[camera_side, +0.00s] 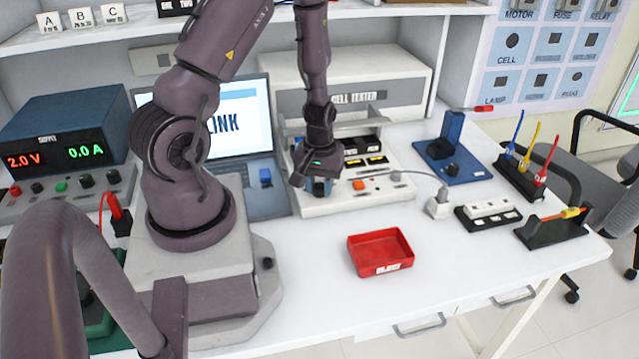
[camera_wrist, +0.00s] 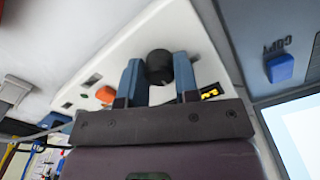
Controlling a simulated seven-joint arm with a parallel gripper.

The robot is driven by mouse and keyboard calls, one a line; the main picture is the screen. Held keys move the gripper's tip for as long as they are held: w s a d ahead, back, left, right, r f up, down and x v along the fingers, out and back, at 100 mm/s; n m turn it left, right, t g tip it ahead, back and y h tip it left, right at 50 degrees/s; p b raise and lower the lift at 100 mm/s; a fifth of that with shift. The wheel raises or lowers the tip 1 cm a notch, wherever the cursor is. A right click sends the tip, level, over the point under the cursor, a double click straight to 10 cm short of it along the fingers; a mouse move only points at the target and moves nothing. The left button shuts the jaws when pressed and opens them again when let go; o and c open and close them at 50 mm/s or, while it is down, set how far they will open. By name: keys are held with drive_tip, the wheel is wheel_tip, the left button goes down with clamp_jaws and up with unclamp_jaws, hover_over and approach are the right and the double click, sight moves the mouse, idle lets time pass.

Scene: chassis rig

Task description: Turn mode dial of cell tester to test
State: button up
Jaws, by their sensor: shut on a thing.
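The cell tester (camera_side: 325,203) is a white and grey bench unit behind the arm, with its name on the upright back panel. In the wrist view its white front panel (camera_wrist: 115,65) shows. The mode dial (camera_wrist: 159,66) is a round black knob on that panel. My gripper (camera_wrist: 159,80) has its two blue fingers on either side of the dial and is shut on it. In the side view my gripper (camera_side: 319,188) is low over the tester's front; the dial is hidden there. The dial's setting and markings cannot be read.
An orange button (camera_wrist: 106,94) and a small lit display (camera_wrist: 210,91) are near the dial. A laptop (camera_side: 240,130) stands left of the tester. A red tray (camera_side: 380,252) lies in front, with clear table around it. A blue stand (camera_side: 452,150) is to the right.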

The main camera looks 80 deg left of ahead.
sight(319, 185)
idle(0.4)
drive_tip(key=o, duration=0.9)
drive_tip(key=shift+o, duration=0.2)
wheel_tip(319, 185, up, 13)
